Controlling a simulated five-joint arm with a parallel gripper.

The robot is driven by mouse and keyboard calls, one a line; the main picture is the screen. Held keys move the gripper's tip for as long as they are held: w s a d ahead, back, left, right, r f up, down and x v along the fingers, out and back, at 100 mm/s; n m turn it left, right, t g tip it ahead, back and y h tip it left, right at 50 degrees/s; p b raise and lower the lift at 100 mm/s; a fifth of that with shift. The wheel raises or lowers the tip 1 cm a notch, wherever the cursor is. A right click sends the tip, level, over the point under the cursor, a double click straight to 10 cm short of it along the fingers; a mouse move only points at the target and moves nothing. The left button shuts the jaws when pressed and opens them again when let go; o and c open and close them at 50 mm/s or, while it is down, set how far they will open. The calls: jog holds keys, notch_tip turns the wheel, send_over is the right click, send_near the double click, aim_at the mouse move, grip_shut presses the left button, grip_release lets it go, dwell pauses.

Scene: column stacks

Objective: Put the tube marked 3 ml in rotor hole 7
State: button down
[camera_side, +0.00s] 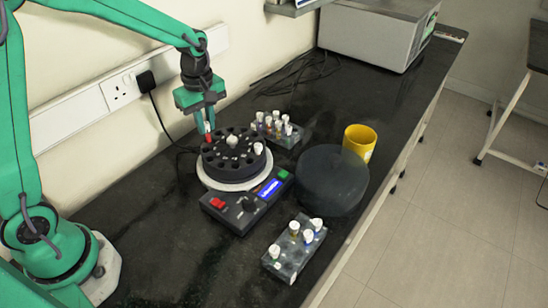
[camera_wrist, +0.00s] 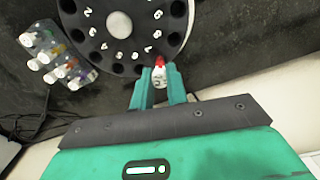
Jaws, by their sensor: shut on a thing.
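My gripper (camera_side: 206,122) is shut on a tube (camera_wrist: 159,76) with a white cap and a red part; its marking cannot be read surely. In the wrist view, my gripper (camera_wrist: 159,84) holds it at the edge of the round black rotor (camera_wrist: 118,24). In the side view, the red part hangs by the rotor's (camera_side: 225,170) back-left rim. I cannot tell whether it touches the rotor or is in a hole. Small white numbers ring the rotor's middle; the one by the tube is hard to read. A white-capped tube (camera_side: 258,148) stands at the rotor's right side.
A rack (camera_side: 291,142) with several capped tubes stands behind the rotor. A second rack (camera_side: 292,262) stands at front right. A dark round lid (camera_side: 332,182) and a yellow cup (camera_side: 360,142) stand to the right. The centrifuge's control panel (camera_side: 240,210) faces forward. The bench at front left is clear.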

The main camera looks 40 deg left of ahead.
jog(key=shift+f, duration=1.35)
jog(key=c, duration=1)
grip_release()
jog(key=shift+r, duration=0.15)
jog(key=shift+r, duration=2.85)
